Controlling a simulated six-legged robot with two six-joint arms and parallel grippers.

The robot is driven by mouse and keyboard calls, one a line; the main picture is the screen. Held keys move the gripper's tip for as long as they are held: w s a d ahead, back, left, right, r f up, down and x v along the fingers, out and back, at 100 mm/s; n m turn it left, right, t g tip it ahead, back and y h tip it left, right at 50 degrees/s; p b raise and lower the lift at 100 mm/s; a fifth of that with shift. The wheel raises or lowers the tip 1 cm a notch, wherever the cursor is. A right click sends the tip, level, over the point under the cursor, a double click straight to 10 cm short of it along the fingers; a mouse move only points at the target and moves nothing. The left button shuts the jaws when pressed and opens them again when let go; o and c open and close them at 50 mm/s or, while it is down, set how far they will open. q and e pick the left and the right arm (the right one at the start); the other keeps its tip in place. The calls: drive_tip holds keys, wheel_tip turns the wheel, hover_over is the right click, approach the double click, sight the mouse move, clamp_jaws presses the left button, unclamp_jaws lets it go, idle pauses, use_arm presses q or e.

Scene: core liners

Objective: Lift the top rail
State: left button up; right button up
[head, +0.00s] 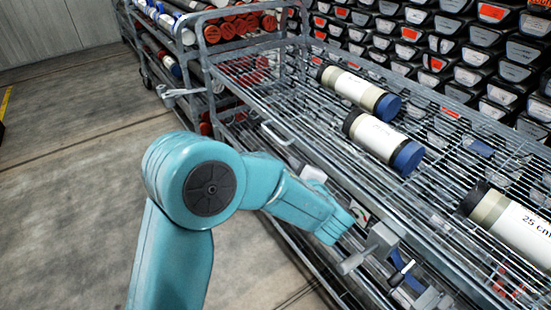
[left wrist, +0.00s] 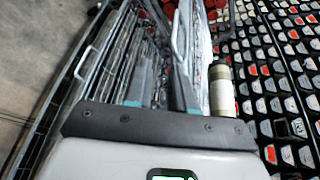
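The top rail (head: 325,176) appears to be the grey metal bar along the near edge of the wire rack's upper level. It runs diagonally from upper left to lower right in the head view. I cannot tell whether either finger touches the rail. My right gripper is in neither view.
Capped core tubes (head: 382,138) lie on the wire shelf (head: 300,100). A second cart with red-ended tubes (head: 235,27) stands at the back left. Stacked dark bins (head: 480,50) fill the far side. The concrete floor (head: 75,150) at left is clear.

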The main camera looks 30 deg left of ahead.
sight(277, 139)
use_arm(q)
drive_tip(key=shift+t, duration=0.3)
drive_tip(key=x, duration=0.5)
drive_tip(key=r+x, duration=0.1)
drive_tip(key=x, duration=0.4)
drive_tip(key=r+x, duration=0.1)
drive_tip(key=x, duration=0.5)
drive_tip(key=shift+w+a, duration=0.2)
drive_tip(key=shift+a, duration=0.05)
clamp_jaws()
